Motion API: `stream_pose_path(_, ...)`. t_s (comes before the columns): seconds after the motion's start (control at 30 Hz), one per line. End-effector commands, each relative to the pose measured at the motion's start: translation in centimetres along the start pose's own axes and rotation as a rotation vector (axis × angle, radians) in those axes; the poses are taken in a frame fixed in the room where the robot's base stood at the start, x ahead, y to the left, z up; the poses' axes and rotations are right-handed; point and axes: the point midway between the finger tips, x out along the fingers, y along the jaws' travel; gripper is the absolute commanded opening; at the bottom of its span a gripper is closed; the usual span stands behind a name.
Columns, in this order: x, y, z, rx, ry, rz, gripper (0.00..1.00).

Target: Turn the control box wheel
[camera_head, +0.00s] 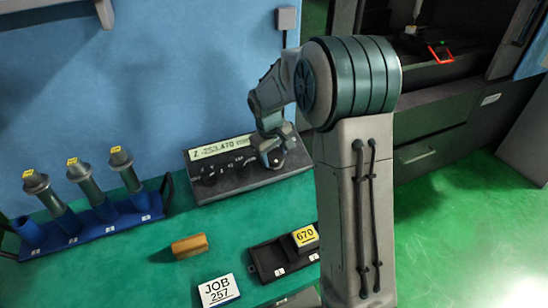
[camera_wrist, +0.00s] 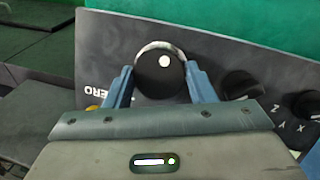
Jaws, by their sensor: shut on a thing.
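The control box (camera_head: 240,180) is a dark grey console with a lit display (camera_head: 219,147), standing against the blue wall in the head view. Its black wheel (camera_wrist: 160,73), with a white dot on top and a pale ring behind it, shows in the wrist view. My gripper (camera_wrist: 160,85) has one blue finger on each side of the wheel and is shut on it. In the head view my gripper (camera_head: 273,150) is at the box's right end and covers the wheel there.
A blue rack (camera_head: 90,226) with several tool holders stands left of the box. A wooden block (camera_head: 189,246), a JOB 257 card (camera_head: 218,290) and a black tray (camera_head: 268,262) with a yellow-topped 670 block (camera_head: 304,238) lie in front.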

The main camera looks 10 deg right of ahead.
Motion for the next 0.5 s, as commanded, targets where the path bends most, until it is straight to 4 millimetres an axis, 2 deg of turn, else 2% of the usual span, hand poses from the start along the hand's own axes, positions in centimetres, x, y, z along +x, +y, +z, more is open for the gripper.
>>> stream_pose_path(0.5, 0.03, -0.20, 0.06, -0.468, 0.046, 0.140, 0.27)
